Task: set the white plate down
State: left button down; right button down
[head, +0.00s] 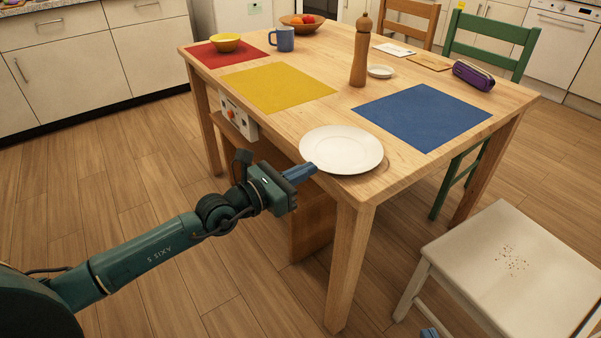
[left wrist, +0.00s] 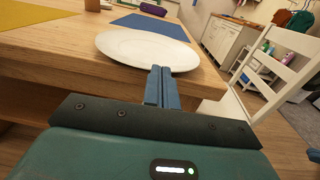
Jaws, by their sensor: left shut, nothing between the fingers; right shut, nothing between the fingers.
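The white plate (head: 341,149) lies flat on the bare wood near the front corner of the table, close to its edge. In the left wrist view the plate (left wrist: 148,49) is just beyond my fingertips. My left gripper (head: 314,168) is shut and empty, its blue fingers at the near left rim of the plate; whether they touch it I cannot tell. The fingers also show in the left wrist view (left wrist: 162,72). Of my right gripper (head: 428,333), only a blue tip shows at the bottom edge, by the white chair.
On the table (head: 440,160) lie blue (head: 424,115), yellow (head: 277,87) and red (head: 222,54) mats. A white chair (head: 510,262) is at right.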

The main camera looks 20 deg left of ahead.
aim_at(319, 164)
pick_arm(q)
jog(key=b+x, duration=0.1)
jog(key=x, duration=0.6)
jog(key=shift+s, duration=0.1)
